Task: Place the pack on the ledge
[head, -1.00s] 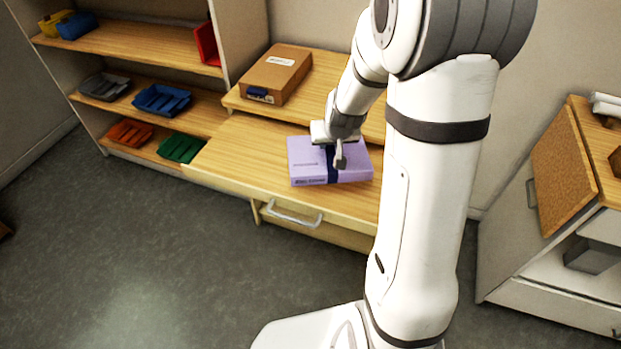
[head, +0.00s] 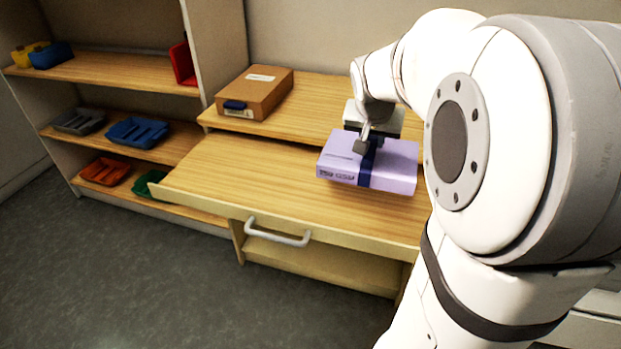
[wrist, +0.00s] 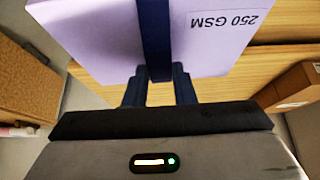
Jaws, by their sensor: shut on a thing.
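The pack (head: 340,165) is a lilac box with a dark blue band and printed text on its side. My gripper (head: 366,142) is shut on it at the band and holds it over the desk top (head: 240,180), apparently just above the surface. In the wrist view the pack (wrist: 210,30) fills the top, with "250 GSM" on it, and the gripper fingers (wrist: 158,85) meet the band. The ledge (head: 310,100) is the raised wooden shelf along the back of the desk, behind the pack. My arm hides its right part.
A brown box (head: 262,92) with a white label and blue tab stands on the ledge's left part. The ledge is bare to the right of it, up to my gripper. Shelves (head: 110,72) with coloured trays stand at left. A drawer handle (head: 278,233) sticks out at the desk front.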

